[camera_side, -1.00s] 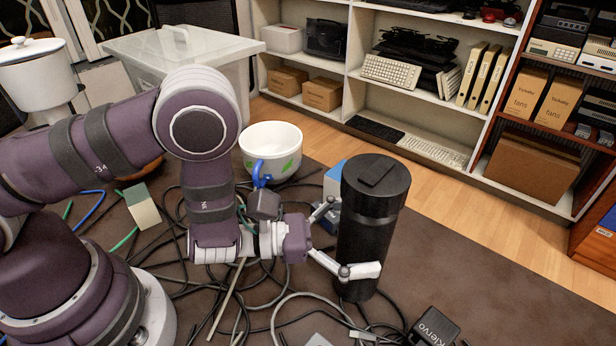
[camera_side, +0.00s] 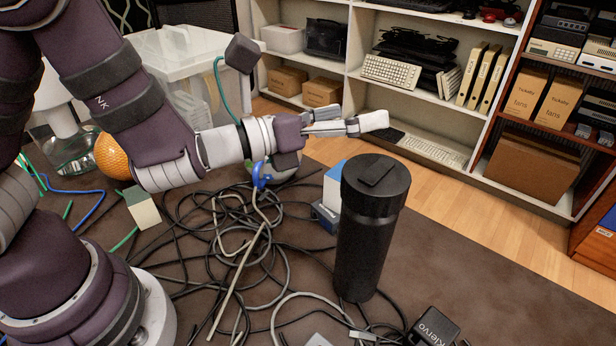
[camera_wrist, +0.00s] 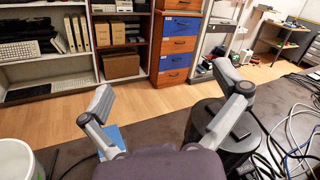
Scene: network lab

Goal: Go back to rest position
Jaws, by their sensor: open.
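My gripper (camera_side: 350,125) is raised above the table, behind and to the upper left of the black tumbler in the side view. Its fingers point right toward the shelves. In the wrist view, my gripper (camera_wrist: 165,95) is open, with nothing between its fingers. The black tumbler (camera_side: 368,235) stands upright on the table with its lid on, apart from the gripper. In the wrist view the tumbler (camera_wrist: 228,130) shows at lower right, partly behind the right finger.
Tangled cables (camera_side: 240,240) cover the middle of the table. A white bowl (camera_side: 285,174) is mostly hidden behind my gripper. A blue and white box (camera_side: 331,200) stands beside the tumbler. An orange (camera_side: 112,155) and a clear bin (camera_side: 190,60) are at left.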

